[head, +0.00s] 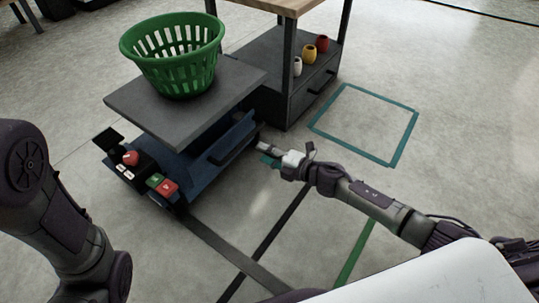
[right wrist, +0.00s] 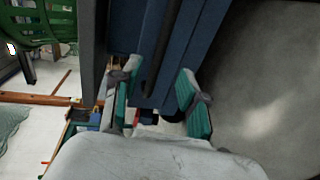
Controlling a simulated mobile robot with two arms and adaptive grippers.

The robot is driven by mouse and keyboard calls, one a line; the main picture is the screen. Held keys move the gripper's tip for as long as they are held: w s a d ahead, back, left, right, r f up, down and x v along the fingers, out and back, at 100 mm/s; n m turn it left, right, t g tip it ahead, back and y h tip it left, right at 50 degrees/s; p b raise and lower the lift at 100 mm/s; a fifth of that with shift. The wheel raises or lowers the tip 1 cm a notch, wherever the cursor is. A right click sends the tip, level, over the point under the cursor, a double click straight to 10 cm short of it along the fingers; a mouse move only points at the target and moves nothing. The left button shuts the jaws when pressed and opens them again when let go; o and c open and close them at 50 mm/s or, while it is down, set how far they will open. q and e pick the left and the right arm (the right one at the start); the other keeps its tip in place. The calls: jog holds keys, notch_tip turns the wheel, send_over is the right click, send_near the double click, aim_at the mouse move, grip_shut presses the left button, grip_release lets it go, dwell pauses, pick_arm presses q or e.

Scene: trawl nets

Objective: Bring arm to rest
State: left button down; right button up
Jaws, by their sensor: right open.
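My right gripper (head: 265,152) is open and empty, its teal-padded fingers spread apart. In the head view it is beside the right side of the blue machine (head: 205,160) with the flat grey top (head: 150,108). In the right wrist view, the gripper (right wrist: 160,103) faces the blue side panel and a dark bar (right wrist: 161,50) on it. Nothing shows between the fingers except the machine and floor beyond. I cannot tell whether a fingertip touches the machine. My right arm reaches in from the lower right. My left arm shows at the left edge, but its gripper is out of view.
A green basket (head: 178,75) stands on the grey top. A panel with a red button (head: 130,158) and green and red blocks is at the machine's front. A workbench (head: 270,68) with several small pots is behind. Open floor with a teal square outline (head: 331,96) lies right.

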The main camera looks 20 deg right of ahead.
jog(key=shift+s+d+r, duration=0.15)
jog(key=shift+s+d, duration=0.25)
jog(key=shift+s, duration=0.15)
